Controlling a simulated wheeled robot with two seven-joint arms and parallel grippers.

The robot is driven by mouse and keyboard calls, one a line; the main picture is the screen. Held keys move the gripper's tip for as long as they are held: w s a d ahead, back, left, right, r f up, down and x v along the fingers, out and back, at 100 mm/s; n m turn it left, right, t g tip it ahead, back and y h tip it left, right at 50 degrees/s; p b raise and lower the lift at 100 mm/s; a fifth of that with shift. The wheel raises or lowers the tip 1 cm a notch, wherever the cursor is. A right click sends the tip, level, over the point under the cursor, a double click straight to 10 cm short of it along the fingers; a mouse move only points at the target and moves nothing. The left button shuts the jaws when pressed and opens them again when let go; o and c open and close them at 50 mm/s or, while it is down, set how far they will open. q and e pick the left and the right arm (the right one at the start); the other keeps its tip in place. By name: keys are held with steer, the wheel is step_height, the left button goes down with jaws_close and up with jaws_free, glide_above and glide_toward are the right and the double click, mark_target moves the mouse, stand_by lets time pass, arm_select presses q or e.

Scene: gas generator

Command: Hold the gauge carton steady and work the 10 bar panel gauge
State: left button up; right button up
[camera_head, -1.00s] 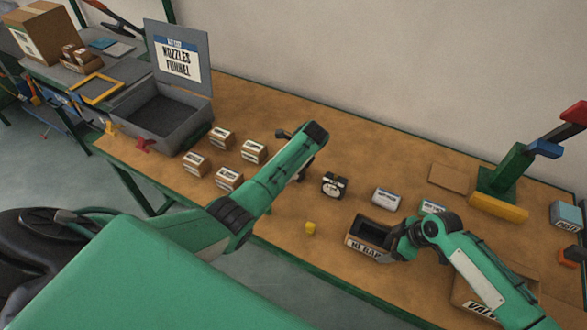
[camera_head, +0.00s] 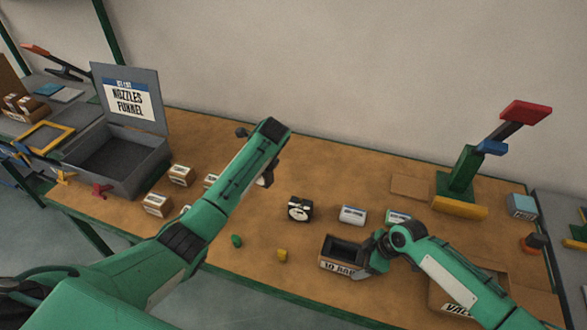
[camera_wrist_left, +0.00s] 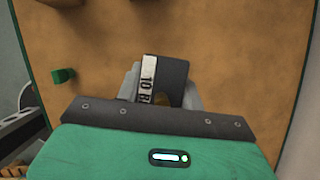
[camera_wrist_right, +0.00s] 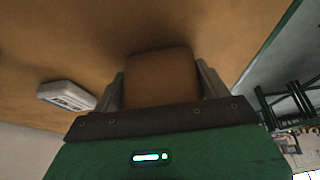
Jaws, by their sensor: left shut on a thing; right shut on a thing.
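The open gauge carton (camera_head: 328,265), lettered 10 BAR, stands near the front of the bench. My right gripper (camera_head: 371,257) is shut on its right side; in the right wrist view the brown carton wall (camera_wrist_right: 162,80) sits between the fingers. In the left wrist view my left gripper (camera_wrist_left: 160,85) is shut on a dark gauge (camera_wrist_left: 172,72) with a white label beginning "10 B". In the head view my left arm mostly hides that gripper. A black gauge with a white face (camera_head: 300,210) stands on the bench, left of and behind the carton.
A grey open case (camera_head: 118,160) and several small cartons (camera_head: 181,175) are at left. White boxes (camera_head: 352,215) lie behind the gauge carton. A green block (camera_head: 236,241) and a yellow block (camera_head: 283,255) lie near the front. A green stand (camera_head: 462,172) is back right.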

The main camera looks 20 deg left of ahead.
arm_select(q)
steer(key=w+d+r+m+t+h, duration=0.1)
steer(key=w+d+m+t, duration=0.15)
steer(key=m, duration=0.45)
steer(key=m+t+h, duration=0.1)
steer(key=m+h, duration=0.2)
steer(key=m, duration=0.5)
glide_above(286, 194)
steer(key=s, duration=0.2)
step_height(286, 194, down, 11)
steer(key=shift+w+f, duration=0.1)
steer(key=shift+f, duration=0.05)
steer(key=o, duration=0.7)
steer(key=shift+f, duration=0.15)
steer(key=o, duration=0.4)
